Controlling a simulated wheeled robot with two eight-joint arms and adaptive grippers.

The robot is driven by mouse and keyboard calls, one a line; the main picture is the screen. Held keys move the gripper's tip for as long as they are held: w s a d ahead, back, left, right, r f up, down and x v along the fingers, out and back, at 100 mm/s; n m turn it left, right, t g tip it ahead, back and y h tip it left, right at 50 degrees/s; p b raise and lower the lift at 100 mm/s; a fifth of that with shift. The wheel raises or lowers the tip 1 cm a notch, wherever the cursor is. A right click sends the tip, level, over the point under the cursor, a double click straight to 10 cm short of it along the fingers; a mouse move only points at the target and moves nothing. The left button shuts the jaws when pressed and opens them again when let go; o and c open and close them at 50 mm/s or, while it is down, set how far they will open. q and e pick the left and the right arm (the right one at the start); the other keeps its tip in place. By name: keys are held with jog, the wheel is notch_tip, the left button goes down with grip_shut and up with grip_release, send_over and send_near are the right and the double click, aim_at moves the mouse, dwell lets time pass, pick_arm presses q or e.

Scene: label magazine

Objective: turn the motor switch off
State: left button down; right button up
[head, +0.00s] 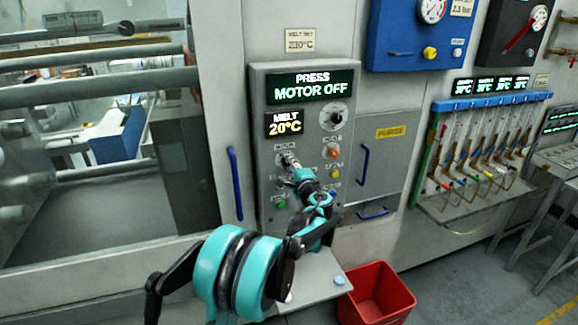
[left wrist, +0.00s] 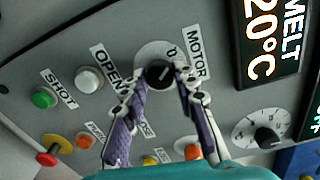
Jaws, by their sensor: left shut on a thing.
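The grey control panel (head: 256,120) stands upright on the machine front in the head view. Its upper display (head: 311,86) reads PRESS MOTOR OFF. The motor switch is a black knob (left wrist: 158,72) on a round pale plate, under a MOTOR label (left wrist: 197,52) in the left wrist view. My left gripper (left wrist: 162,78) is shut on this knob, one finger on each side. In the head view my left gripper (head: 292,173) reaches the panel's left middle and mostly hides the switch. The exact setting of the knob is hard to read. My right gripper is not in view.
A melt display (head: 285,124) reads 20°C. Close by are a green button (left wrist: 43,98), a white button (left wrist: 89,80), a red mushroom button (left wrist: 47,158) and a dial (left wrist: 265,136). A red bin (head: 378,295) stands below. Blue handles (head: 235,183) flank the panel.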

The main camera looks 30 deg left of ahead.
pick_arm(q)
jog(key=c, duration=1.2)
grip_release()
jog(key=v, duration=1.2)
jog(key=shift+s, duration=0.1)
jog(key=s+d+f+n+g+h+b, duration=0.1)
jog(key=s+d+f+n+h+b, duration=0.1)
jog(key=s+d+f, duration=0.4)
jog(key=s+d+f+n+g+h+b, duration=0.1)
jog(key=s+d+f+n+h+b, duration=0.2)
jog(key=s, duration=1.1)
jog(key=s+d+f+n+g+h+b, duration=0.2)
jog(key=s+d+f+h, duration=0.6)
jog(key=f, duration=0.5)
jog(key=shift+s+d+f+n+h+b, duration=0.1)
jog(key=shift+s+d+n+h+b, duration=0.2)
jog(key=shift+s+n, duration=0.35)
jog(key=shift+s+d+f+n+b, duration=0.15)
jog(key=shift+s+n+b, duration=0.25)
jog(key=shift+s+n, duration=0.2)
